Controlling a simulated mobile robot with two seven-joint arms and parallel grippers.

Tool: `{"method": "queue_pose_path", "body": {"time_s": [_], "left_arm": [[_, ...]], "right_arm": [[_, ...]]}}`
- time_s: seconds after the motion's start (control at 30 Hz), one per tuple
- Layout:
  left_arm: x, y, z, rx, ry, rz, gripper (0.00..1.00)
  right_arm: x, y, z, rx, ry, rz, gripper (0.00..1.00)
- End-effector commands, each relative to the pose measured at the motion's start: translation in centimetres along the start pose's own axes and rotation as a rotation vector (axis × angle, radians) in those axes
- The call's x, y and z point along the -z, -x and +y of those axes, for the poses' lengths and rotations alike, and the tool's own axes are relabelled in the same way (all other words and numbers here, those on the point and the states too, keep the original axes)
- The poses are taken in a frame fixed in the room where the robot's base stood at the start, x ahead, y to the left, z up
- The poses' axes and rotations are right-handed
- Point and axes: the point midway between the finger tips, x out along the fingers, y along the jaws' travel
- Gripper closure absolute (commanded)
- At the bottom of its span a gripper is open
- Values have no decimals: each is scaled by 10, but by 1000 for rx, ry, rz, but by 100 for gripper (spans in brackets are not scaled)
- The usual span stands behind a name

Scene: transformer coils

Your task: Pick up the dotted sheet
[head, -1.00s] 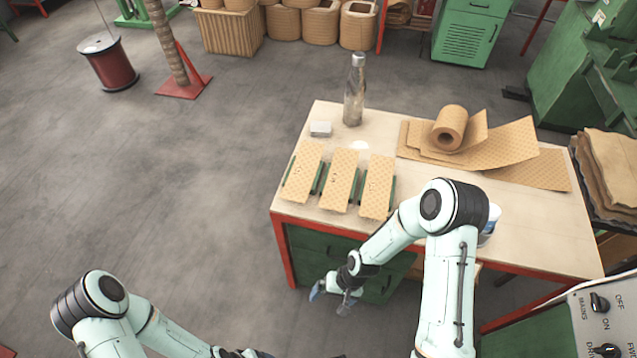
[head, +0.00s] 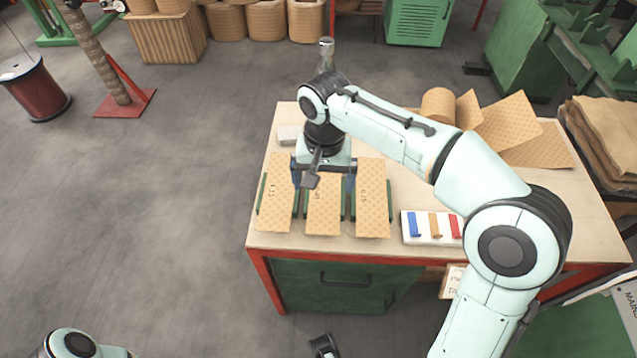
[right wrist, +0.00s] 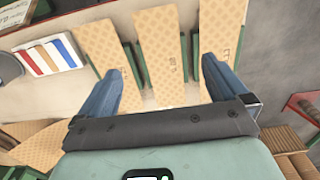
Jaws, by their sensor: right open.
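Three tan patterned sheets lie side by side on green supports on the table: a left one (head: 274,205), a middle one (head: 323,218) and a right one (head: 373,205). All look dotted and carry small dark marks too small to read. My right gripper (head: 323,183) is open and empty over the middle sheet, its blue fingers one to each side. In the right wrist view the fingers (right wrist: 160,85) stand apart with the middle sheet (right wrist: 163,45) between them; I cannot tell the height gap. Of my left gripper (head: 323,346), only a dark part shows at the bottom edge.

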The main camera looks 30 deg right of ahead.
Motion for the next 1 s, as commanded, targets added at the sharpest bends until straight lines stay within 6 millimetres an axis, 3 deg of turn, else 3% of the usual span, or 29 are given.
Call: {"method": "queue_pose_path", "body": {"time_s": [0.3, 0.57, 0.8, 1.0], "left_arm": [[7, -12, -2, -4, -1, 18, 20], [9, -14, -2, -6, -2, 24, 20], [13, -20, -3, -8, -3, 35, 20], [14, -21, -3, -9, -4, 38, 20]], "right_arm": [[0, -62, 0, -3, 2, -4, 0], [0, -82, 1, -2, 1, -4, 0], [1, -118, 1, -2, 1, -5, 0], [1, -127, 0, 0, 2, -2, 0]]}}
